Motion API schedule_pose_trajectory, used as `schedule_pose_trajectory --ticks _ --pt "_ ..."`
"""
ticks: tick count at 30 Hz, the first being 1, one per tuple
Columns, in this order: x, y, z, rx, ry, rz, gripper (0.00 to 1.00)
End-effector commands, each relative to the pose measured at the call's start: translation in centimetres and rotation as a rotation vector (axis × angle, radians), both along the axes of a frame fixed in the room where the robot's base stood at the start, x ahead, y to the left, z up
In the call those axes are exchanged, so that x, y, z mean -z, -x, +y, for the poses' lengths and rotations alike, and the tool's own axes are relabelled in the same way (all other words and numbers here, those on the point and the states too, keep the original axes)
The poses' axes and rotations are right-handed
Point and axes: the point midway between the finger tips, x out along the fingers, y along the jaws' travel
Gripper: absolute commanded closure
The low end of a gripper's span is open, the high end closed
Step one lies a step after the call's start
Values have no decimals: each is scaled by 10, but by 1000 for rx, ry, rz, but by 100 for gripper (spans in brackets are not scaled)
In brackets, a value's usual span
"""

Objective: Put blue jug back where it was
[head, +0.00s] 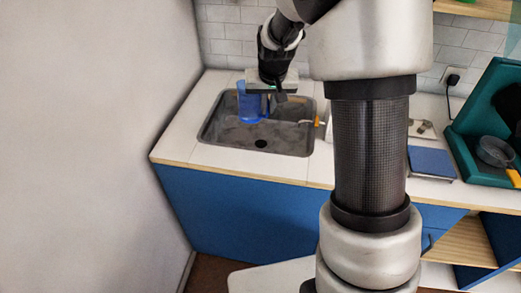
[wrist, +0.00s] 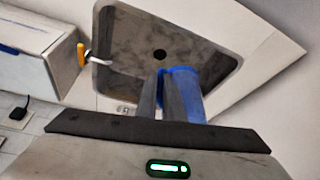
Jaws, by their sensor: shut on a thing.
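The blue jug (head: 250,106) is in the head view, over the back left part of the metal sink (head: 225,134). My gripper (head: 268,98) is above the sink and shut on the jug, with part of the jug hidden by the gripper. In the wrist view the jug (wrist: 186,92) shows at the fingers of my gripper (wrist: 166,85). I cannot tell whether the jug touches the sink's bottom.
A yellow-tipped tap (head: 316,122) stands at the sink's right edge. A blue flat-topped thing (head: 431,162) lies on the counter at right. A green rack (head: 470,130) with a pan (head: 494,151) stands farther right. The counter left of the sink (head: 185,130) is clear.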

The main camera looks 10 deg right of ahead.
Motion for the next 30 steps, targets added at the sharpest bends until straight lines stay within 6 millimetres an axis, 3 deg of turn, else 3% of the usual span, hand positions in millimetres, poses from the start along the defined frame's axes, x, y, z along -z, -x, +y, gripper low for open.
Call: schedule_pose_trajectory --ticks 1,9,15,25,30 --pt "27 -13 -4 21 1 -1 100" --pt "83 -68 -24 143 6 -2 100" --pt "113 -97 -37 225 14 -6 100" --pt "133 -112 -46 279 19 -8 100" --pt "162 -112 -46 280 18 -6 100"
